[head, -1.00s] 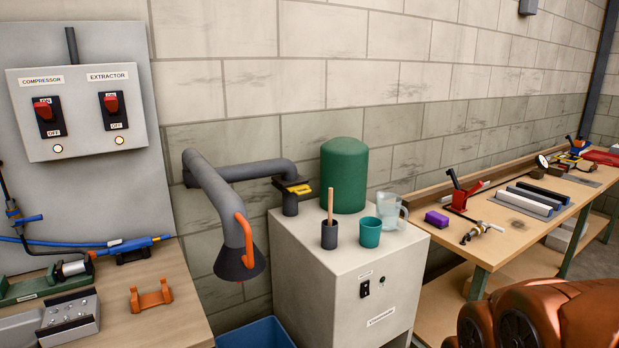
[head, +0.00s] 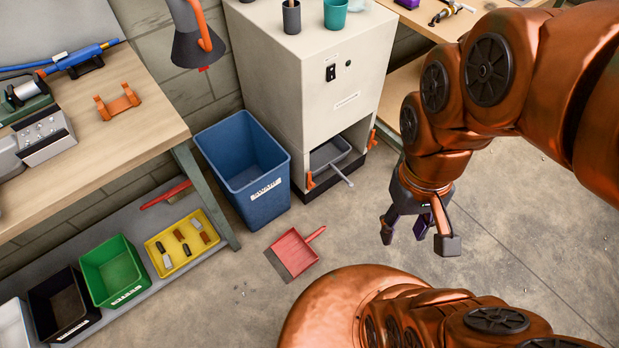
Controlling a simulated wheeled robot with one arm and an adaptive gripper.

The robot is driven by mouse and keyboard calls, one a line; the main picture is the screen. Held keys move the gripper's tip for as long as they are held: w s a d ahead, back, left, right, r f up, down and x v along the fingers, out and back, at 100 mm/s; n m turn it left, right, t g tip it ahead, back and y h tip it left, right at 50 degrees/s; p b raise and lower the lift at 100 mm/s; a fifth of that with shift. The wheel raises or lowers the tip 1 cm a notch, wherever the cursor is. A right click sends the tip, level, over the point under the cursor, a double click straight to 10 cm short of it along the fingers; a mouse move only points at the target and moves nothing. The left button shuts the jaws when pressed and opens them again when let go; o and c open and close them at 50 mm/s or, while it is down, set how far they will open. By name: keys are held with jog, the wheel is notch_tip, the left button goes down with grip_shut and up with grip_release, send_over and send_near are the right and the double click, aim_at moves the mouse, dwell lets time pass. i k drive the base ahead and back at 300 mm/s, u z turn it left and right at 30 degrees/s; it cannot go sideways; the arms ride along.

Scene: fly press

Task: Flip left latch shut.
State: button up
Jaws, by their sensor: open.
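The left latch (head: 310,181) is a small orange piece low on the left front edge of the cream compressor cabinet (head: 290,85). A matching orange right latch (head: 372,139) is on the other side of the opening. Between them a grey tray (head: 332,152) with a pale bar handle sits in the opening. Whether either latch is flipped shut is too small to tell. My gripper (head: 417,236) hangs open and empty over the floor, to the right of the cabinet front, pointing down, apart from both latches.
A blue swarf bin (head: 236,186) stands close left of the cabinet. A red dustpan (head: 294,251) lies on the floor in front. The workbench (head: 150,120) and a low shelf with trays are at left. Another bench (head: 412,72) is behind my arm. Bare floor lies around my gripper.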

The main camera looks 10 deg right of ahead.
aim_at(311, 184)
jog(key=u, duration=0.6)
jog(key=k, duration=0.65)
jog(key=u, duration=1.05)
jog(key=i, duration=0.95)
jog(key=z, duration=0.55)
